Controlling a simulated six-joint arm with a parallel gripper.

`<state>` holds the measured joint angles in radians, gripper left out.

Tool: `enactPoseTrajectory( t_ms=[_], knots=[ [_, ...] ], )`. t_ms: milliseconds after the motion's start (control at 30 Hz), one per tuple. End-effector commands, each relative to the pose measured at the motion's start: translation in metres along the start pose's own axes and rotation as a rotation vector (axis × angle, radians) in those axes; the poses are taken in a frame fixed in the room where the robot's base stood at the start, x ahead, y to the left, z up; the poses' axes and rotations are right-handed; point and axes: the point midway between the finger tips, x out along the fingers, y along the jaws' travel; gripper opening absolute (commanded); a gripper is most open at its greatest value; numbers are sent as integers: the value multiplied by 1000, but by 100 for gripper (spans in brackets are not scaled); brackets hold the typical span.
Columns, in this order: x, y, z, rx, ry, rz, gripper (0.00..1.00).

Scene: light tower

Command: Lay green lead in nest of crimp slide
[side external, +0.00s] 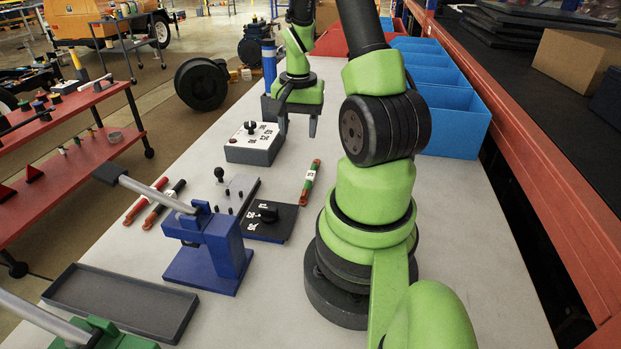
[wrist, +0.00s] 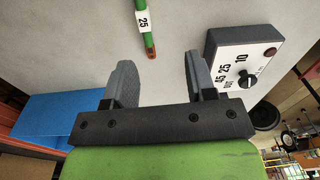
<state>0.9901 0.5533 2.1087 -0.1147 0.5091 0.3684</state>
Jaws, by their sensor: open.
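The green lead (side external: 310,183) lies on the table. It has red-brown ends and a white tag, which reads 25 in the wrist view (wrist: 145,22). My gripper (side external: 298,125) is open and empty above the table, behind the lead in the side view. In the wrist view its fingers (wrist: 158,68) are wide apart, and the lead's near end shows between them, lower down. A grey plate with pins and a black knob (side external: 236,192), apparently the crimp slide, lies beside the blue lever press (side external: 210,247). Its nest is too small to make out.
A white-topped dial box (side external: 255,142) stands near my gripper; it also shows in the wrist view (wrist: 240,62). A black knob plate (side external: 268,222) lies beside the slide. Red (side external: 147,200) and dark-topped (side external: 164,204) leads lie left. A grey tray (side external: 120,300) sits in front; blue bins (side external: 450,110) stand right.

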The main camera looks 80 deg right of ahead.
Motion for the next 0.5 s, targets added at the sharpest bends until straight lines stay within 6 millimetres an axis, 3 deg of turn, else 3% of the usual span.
enactPoseTrajectory(
  t_ms=[133,500],
  knots=[
    [21,17,-8,66,-30,25,51],
    [67,20,-7,72,-33,27,51]
  ],
)
